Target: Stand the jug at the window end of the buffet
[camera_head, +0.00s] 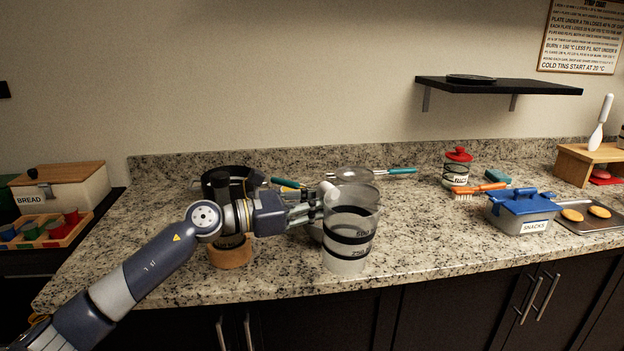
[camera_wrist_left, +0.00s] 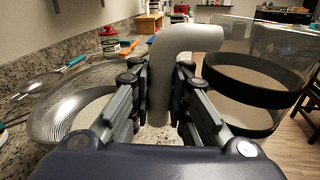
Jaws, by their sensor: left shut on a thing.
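The jug (camera_head: 350,235) is clear with black bands and dark markings. It stands upright near the counter's front edge in the head view; I cannot tell whether its base touches the counter. My left gripper (camera_head: 318,207) reaches it from the left and is shut on its pale handle. In the left wrist view the white handle (camera_wrist_left: 185,42) sits between the fingers (camera_wrist_left: 165,95), with the jug's banded body (camera_wrist_left: 250,80) to the right. My right gripper is not in view.
The granite counter (camera_head: 430,230) has free room right of the jug. Farther right are a blue-lidded snacks box (camera_head: 520,215), an orange brush (camera_head: 480,190), a red-lidded jar (camera_head: 457,168) and a baking tray (camera_head: 607,220). A teal-handled strainer (camera_head: 355,174) lies behind. A bread box (camera_head: 75,188) is left.

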